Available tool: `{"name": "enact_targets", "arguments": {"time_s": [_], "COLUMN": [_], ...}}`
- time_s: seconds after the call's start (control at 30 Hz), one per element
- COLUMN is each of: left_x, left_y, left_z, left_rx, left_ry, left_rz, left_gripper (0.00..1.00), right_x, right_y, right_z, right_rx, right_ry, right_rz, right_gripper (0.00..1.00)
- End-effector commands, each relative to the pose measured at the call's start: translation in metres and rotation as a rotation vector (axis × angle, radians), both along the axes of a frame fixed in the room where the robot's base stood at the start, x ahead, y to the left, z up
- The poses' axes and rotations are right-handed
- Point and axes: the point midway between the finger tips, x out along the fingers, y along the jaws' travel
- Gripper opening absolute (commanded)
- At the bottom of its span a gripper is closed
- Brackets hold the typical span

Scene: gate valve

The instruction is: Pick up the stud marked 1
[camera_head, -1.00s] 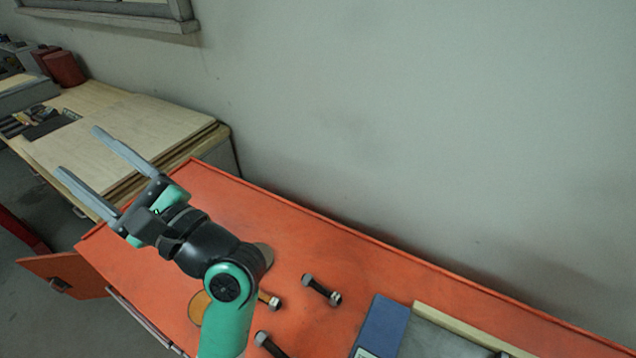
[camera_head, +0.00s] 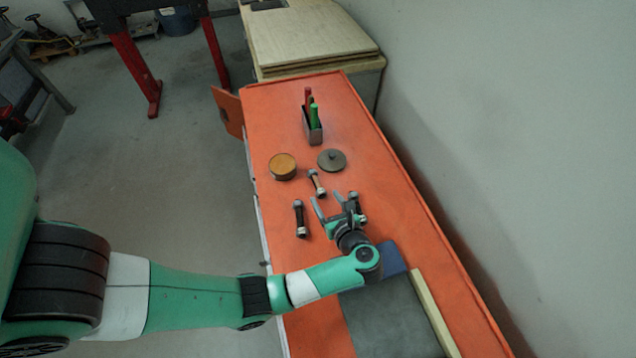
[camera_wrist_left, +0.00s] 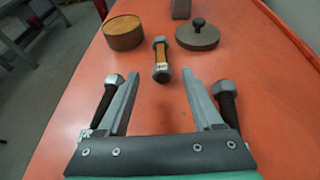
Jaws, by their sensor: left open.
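The middle stud (camera_head: 317,183) lies just beyond my open left gripper (camera_head: 327,198). It also shows in the left wrist view (camera_wrist_left: 161,58), just ahead of the fingertips (camera_wrist_left: 160,76). The left stud (camera_head: 300,220) also shows beside my left finger (camera_wrist_left: 103,103). The right stud (camera_head: 355,203) is partly behind my gripper and shows beside the other finger (camera_wrist_left: 228,103). Small marks show on some nuts, but I cannot read which stud carries 1. Nothing is between the fingers.
A round wooden piece (camera_head: 283,167) and a grey knobbed disc (camera_head: 331,160) stand beyond the studs. A holder (camera_head: 312,132) with red and green handles stands further back. A blue block (camera_head: 392,258) and grey plate (camera_head: 390,318) lie nearer. A wall runs along the right.

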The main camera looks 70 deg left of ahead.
Motion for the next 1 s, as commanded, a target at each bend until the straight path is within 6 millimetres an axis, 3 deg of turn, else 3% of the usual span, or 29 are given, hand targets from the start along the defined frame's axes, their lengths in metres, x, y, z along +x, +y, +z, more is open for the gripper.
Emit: {"name": "enact_targets", "arguments": {"time_s": [0.1, 0.33, 0.6, 0.87, 1.0], "left_x": [0.000, 0.000, 0.002, 0.003, 0.003], "left_y": [0.016, 0.025, 0.063, 0.066, 0.066], "left_z": [-0.006, -0.010, -0.028, -0.029, -0.029], "left_rx": [0.000, 0.000, 0.000, 0.000, 0.000], "left_ry": [0.000, 0.000, -0.001, -0.003, -0.003], "left_rz": [0.002, 0.002, 0.003, -0.001, -0.001], "left_gripper": [0.67, 0.67, 0.67, 0.67, 0.42], "right_x": [0.000, 0.000, 0.000, 0.000, 0.000], "right_y": [0.000, 0.000, 0.000, 0.000, 0.000], "right_z": [0.000, 0.000, -0.002, -0.002, -0.002], "right_rx": [0.000, 0.000, 0.000, 0.000, 0.000], "right_ry": [0.000, 0.000, 0.000, 0.000, 0.000], "right_rz": [0.000, 0.000, 0.000, 0.000, 0.000], "right_gripper": [0.50, 0.50, 0.50, 0.50, 0.50]}}
